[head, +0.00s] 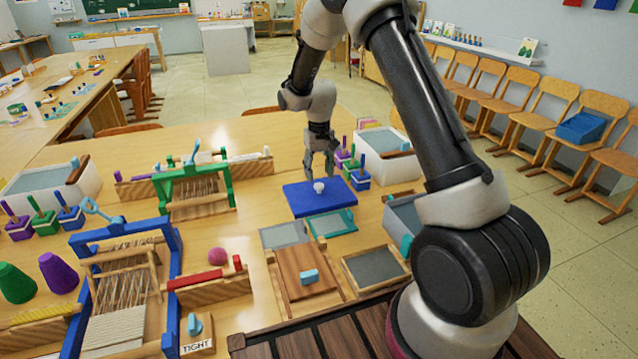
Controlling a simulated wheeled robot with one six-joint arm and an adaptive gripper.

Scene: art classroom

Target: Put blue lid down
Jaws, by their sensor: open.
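The blue lid (303,203) is a flat blue rectangle with a small white knob (318,187) near its middle. It lies low over the table, close behind a small teal-framed screen; I cannot tell whether it rests fully on the surface beneath it. My gripper (319,172) points down just above and behind the knob. Its fingers look open, with nothing held between them. What lies under the lid is hidden.
A green loom (192,190) and a blue loom (170,230) stand to the left. A wooden board with a blue handle (309,276) and grey framed screens (375,266) lie in front. White bins and small blocks with colored pegs stand at the right and back.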

